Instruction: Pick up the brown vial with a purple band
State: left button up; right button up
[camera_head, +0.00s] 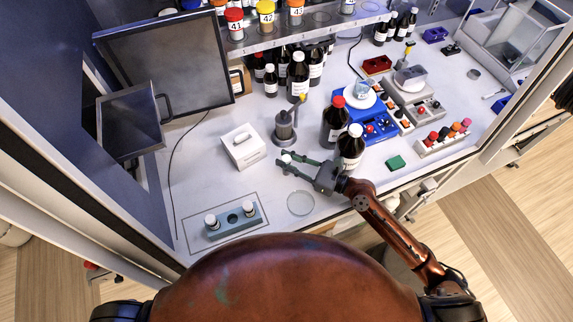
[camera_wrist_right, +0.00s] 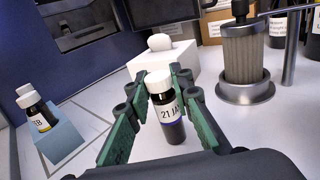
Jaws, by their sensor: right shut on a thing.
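The dark brown vial (camera_wrist_right: 168,110) has a white cap, a white label reading "21 JA" and a purple band at the label's lower edge. My right gripper (camera_wrist_right: 160,95) is shut on it, with green-padded fingers on both sides. The vial is upright; I cannot tell whether its base touches the bench. My left gripper is not in view.
A blue-grey rack (camera_head: 233,222) with two white-capped vials stands at front left. A clear round dish (camera_head: 300,203) lies near the front edge. A white box (camera_head: 243,147), a metal cylinder stand (camera_head: 285,130) and large brown bottles (camera_head: 351,145) stand close to the gripper.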

jog(key=shift+c, duration=1)
jog(key=shift+r, duration=0.15)
